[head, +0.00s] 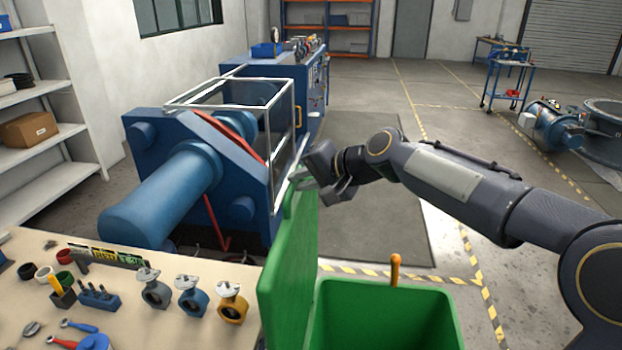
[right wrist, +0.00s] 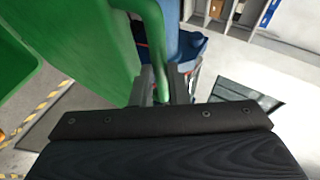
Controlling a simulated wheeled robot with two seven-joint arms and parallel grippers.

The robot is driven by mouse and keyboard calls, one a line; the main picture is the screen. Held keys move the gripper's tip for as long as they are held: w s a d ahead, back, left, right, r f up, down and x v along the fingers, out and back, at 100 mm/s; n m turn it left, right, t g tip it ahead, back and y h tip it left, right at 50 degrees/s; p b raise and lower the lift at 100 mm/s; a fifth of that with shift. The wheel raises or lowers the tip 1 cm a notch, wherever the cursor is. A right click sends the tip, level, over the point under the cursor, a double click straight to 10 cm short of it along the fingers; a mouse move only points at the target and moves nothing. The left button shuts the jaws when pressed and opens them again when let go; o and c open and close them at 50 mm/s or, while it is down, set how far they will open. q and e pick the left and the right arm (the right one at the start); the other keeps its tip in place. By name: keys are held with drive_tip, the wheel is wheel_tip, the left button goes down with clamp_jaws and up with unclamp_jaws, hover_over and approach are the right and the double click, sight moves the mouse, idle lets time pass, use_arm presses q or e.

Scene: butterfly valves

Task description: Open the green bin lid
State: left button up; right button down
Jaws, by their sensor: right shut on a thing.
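The green bin (head: 385,315) stands at the bottom centre of the head view, beside the table. Its green lid (head: 290,270) stands upright along the bin's left side, so the bin's mouth is uncovered. My right gripper (head: 303,181) is at the top edge of the lid, shut on it. In the right wrist view the lid (right wrist: 75,40) fills the upper left, and its curved rim or handle runs down between the fingers of my right gripper (right wrist: 162,85). My left gripper is not in view.
A table (head: 215,330) with several small valves and tools is left of the bin. A blue machine (head: 165,190) with a guard frame stands behind it. An orange handle (head: 395,270) sticks up behind the bin.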

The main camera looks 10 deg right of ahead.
drive_tip(key=shift+w+r, duration=0.1)
drive_tip(key=shift+r, duration=0.25)
drive_tip(key=c, duration=1.5)
unclamp_jaws()
drive_tip(key=shift+o, duration=0.5)
drive_tip(key=shift+f, duration=0.15)
drive_tip(key=shift+d, duration=0.1)
drive_tip(key=b+v, duration=0.2)
drive_tip(key=v, duration=0.6)
